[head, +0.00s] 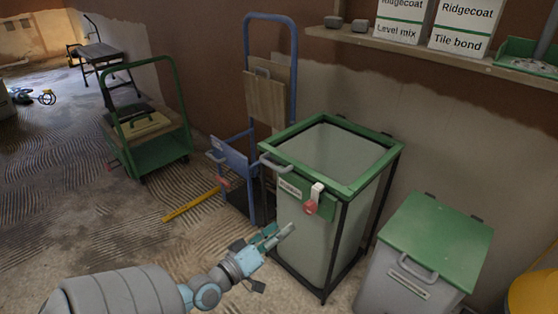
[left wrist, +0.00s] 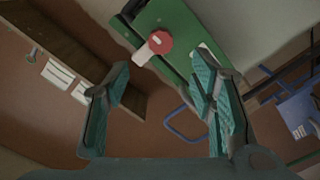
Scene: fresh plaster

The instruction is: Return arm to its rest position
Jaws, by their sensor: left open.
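My left arm comes in from the bottom left of the head view. Its left gripper (head: 268,240) is in front of the green-rimmed bin (head: 345,188), low beside its front face. In the left wrist view the two teal-padded fingers of the left gripper (left wrist: 160,82) stand wide apart with nothing between them. Beyond the fingers is a green panel with a red round knob (left wrist: 159,43) and a white tab. The same red knob (head: 311,207) shows on the bin's front in the head view. My right gripper is not in view.
A grey box with a green lid (head: 437,240) stands to the right. A blue hand truck (head: 293,80) and a green cart (head: 160,150) stand behind to the left. A yellow level (head: 190,205) lies on the ridged floor. A shelf (head: 440,55) holds white boxes.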

